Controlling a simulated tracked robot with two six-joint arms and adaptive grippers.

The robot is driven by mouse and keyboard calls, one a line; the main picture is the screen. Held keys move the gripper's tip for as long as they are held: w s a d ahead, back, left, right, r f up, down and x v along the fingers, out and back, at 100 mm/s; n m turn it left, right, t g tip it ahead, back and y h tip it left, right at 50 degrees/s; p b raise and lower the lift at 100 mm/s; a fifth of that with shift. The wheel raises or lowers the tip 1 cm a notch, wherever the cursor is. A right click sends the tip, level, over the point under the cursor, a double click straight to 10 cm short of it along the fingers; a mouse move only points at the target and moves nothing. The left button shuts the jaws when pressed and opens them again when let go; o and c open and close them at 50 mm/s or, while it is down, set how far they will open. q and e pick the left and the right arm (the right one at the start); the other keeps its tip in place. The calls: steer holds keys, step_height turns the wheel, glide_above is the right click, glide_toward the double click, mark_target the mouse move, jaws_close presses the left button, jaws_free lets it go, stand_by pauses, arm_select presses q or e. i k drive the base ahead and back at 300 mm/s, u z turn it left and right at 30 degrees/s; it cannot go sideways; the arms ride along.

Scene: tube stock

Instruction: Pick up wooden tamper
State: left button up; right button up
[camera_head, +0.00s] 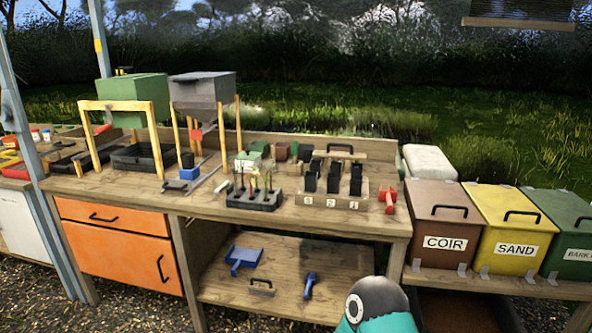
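No thing is clearly marked as the wooden tamper. A wooden piece with a black handle (345,155) lies at the back of the wooden bench (150,197), behind the black tubes. A smaller wooden piece with a dark handle (262,292) lies on the bench's lower shelf. I cannot tell which of the two is the tamper. A teal and dark grey part of my own arm shows at the bottom, right of the middle. Neither gripper is in view.
A rack with black tubes (332,203) and a dark tray with small tools (254,201) stand on the bench. A red tool (388,197) lies to their right. A blue scoop (243,257) and a blue tool (310,285) lie on the shelf. Labelled bins, including COIR (440,215), stand at right.

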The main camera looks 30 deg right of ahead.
mark_target(273, 149)
steer(key=z, duration=0.6)
steer(key=k, duration=0.1)
steer(key=u, duration=0.2)
steer(key=i, duration=1.05)
steer(key=u, duration=0.05)
